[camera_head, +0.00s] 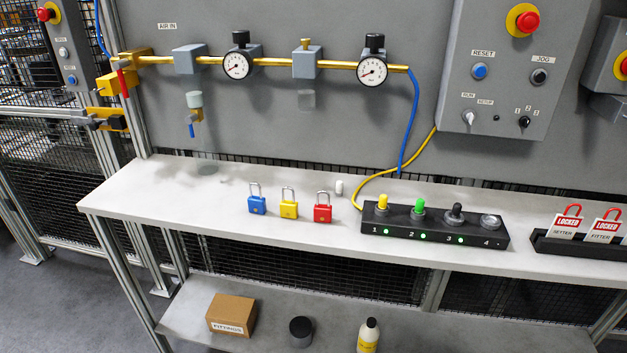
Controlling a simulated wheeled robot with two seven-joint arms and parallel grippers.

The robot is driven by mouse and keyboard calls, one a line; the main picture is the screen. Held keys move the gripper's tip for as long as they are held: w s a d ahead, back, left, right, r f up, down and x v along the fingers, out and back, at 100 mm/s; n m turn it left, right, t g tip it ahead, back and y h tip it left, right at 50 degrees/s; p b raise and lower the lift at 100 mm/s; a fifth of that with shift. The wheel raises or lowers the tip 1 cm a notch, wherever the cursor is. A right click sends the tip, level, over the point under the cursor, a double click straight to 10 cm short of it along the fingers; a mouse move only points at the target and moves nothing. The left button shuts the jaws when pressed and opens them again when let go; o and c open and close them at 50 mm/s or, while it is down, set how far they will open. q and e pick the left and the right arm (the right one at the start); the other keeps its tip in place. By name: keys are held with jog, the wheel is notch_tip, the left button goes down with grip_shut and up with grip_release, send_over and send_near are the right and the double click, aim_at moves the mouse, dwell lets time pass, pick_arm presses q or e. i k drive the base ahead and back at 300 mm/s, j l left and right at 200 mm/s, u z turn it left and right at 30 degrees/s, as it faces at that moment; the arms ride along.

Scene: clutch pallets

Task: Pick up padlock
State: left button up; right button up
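Three padlocks stand upright in a row on the grey bench top (150,190), left of its middle. The blue padlock (257,205) is on the left, the yellow padlock (289,210) in the middle and the red padlock (322,213) on the right. Small gaps separate them, and their metal shackles point up. Neither of my grippers is in view, and nothing touches the padlocks.
A black numbered box (400,224) with knobs stands right of the padlocks. A small white object (339,187) is behind the red one. A dark tray (580,246) holds "LOCKED" tags (566,222). Gauges and pipes line the back panel. The bench's left end is clear.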

aim_at(323, 213)
jog(key=i+j+z, duration=0.1)
jog(key=j, duration=0.3)
jog(key=i+j+z, duration=0.15)
jog(key=j, duration=0.25)
jog(key=i+j+z, duration=0.1)
jog(key=j, duration=0.35)
jog(key=i+j+z, duration=0.1)
jog(key=j, duration=0.35)
jog(key=i+j+z, duration=0.1)
jog(key=j, duration=0.35)
jog(key=i+j+z, duration=0.15)
jog(key=j, duration=0.3)
